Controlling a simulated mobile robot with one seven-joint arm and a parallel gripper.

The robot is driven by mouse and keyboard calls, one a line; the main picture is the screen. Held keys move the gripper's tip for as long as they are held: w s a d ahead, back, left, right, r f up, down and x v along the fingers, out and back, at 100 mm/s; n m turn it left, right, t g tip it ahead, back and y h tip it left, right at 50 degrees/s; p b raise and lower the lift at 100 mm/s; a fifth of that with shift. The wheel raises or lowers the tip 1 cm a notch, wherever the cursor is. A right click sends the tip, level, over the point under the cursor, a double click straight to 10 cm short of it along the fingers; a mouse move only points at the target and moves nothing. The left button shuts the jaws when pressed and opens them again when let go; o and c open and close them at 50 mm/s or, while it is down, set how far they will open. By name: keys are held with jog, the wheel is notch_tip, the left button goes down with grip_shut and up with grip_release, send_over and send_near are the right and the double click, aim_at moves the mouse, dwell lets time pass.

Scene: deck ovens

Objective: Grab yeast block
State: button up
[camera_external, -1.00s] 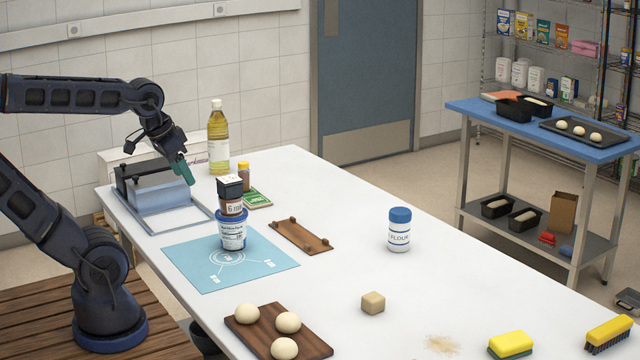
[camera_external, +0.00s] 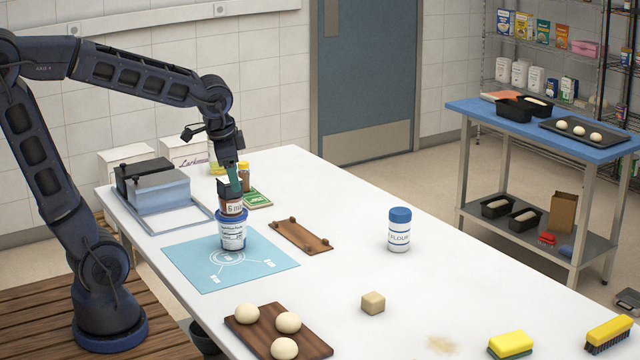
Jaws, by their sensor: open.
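A small beige cube (camera_external: 372,303), which looks like the yeast block, rests on the white table right of the dough board. My gripper (camera_external: 230,188) is at the back left of it, well apart, pointing down. The gripper is open, with a green fingertip at the dark, brown-labelled box (camera_external: 232,208). That box stands on a blue-and-white tub (camera_external: 232,236) on the blue mat. I cannot tell whether the fingers touch the box or stand behind it.
A blue-lidded flour jar (camera_external: 399,231), a small wooden board (camera_external: 301,237) and a wooden board with dough balls (camera_external: 316,344) are nearby. A yellow sponge (camera_external: 510,344) and brush (camera_external: 607,334) lie at the front right. The table around the cube is mostly clear.

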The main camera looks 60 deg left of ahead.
jog(key=w+d+f+m+g, duration=0.1)
jog(key=w+d+f+m, duration=0.65)
jog(key=w, duration=0.65)
jog(key=m+g+h, duration=0.2)
jog(key=m+h, duration=0.1)
jog(key=m, duration=0.3)
send_near(373, 296)
jog(key=shift+n, duration=0.25)
jog(key=shift+w+d+f, duration=0.1)
jog(key=shift+d+f, duration=0.1)
jog(key=shift+f, duration=1.55)
jog(key=shift+s+d+f, duration=0.1)
jog(key=shift+d+f, duration=0.15)
jog(key=shift+f, duration=1.45)
jog(key=shift+w+d+f, duration=0.1)
jog(key=shift+d+f, duration=0.1)
jog(key=shift+f, duration=1.55)
jog(key=shift+c, duration=0.3)
jog(key=c, duration=1)
